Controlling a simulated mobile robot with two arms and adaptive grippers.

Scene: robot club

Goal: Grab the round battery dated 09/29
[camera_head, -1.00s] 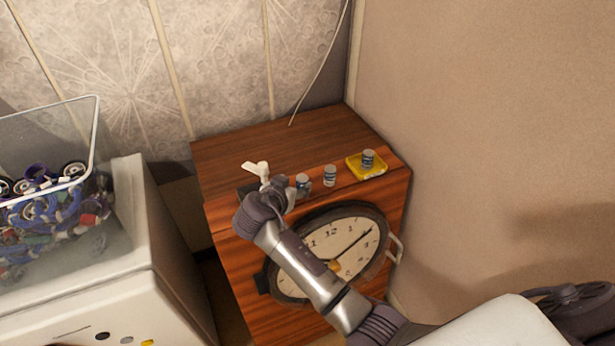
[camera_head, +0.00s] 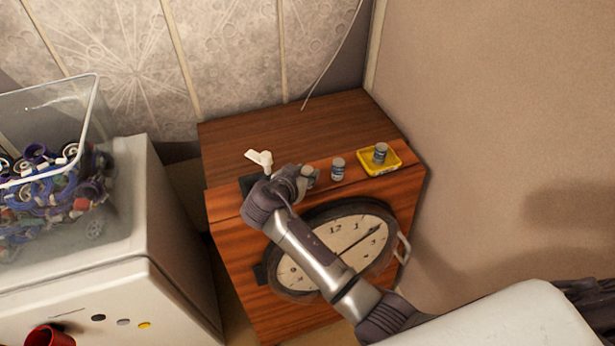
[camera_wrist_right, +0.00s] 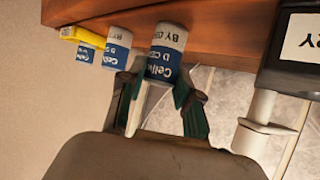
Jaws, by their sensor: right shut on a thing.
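Three round batteries with silver-white tops and blue lower bands are on the wooden cabinet (camera_head: 285,130). My right gripper (camera_head: 304,181) is shut on the leftmost battery (camera_head: 311,172), mostly hidden by the fingers in the head view. In the right wrist view this battery (camera_wrist_right: 164,50) is between the fingertips (camera_wrist_right: 158,92). The middle battery (camera_head: 338,170) stands beside it; it also shows in the wrist view (camera_wrist_right: 117,45). The third battery (camera_head: 381,153) stands on a yellow tray (camera_head: 367,165). No date is readable on any label. My left gripper is not in view.
A dark box (camera_wrist_right: 292,48) with a white handle-like part (camera_head: 259,158) is just left of the gripped battery. A round clock (camera_head: 335,245) is on the cabinet front. A clear bin of parts (camera_head: 95,110) stands on a white cabinet at left. A wall is close at right.

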